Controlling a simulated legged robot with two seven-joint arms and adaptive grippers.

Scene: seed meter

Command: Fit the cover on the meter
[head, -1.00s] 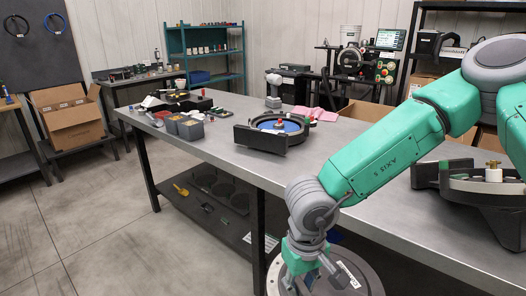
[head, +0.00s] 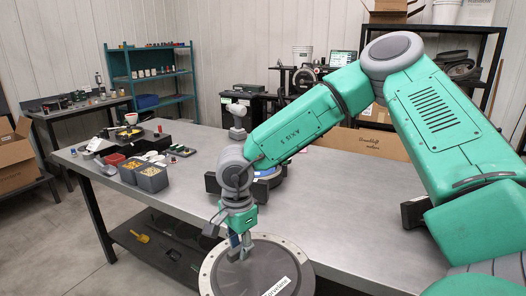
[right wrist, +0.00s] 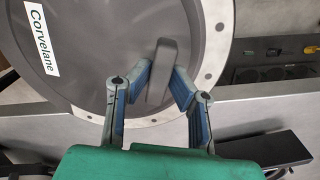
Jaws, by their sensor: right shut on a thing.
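The meter (head: 272,178) stands on the grey table, a dark housing with a blue round inside. My right forearm and wrist hide much of it. The cover (head: 284,262) is a large dark grey disc with a pale, holed rim and a white label. It is in front of the table's front edge and shows large in the right wrist view (right wrist: 110,65). My right gripper (head: 240,248) is shut on the cover's upright grey handle (right wrist: 162,72), with a blue-padded finger on each side. My left gripper is out of view.
On the table's left part are grey bins (head: 152,178), a red bin (head: 116,159) and small parts. A dark fixture (head: 414,212) at the right is mostly behind my arm. The table between is clear.

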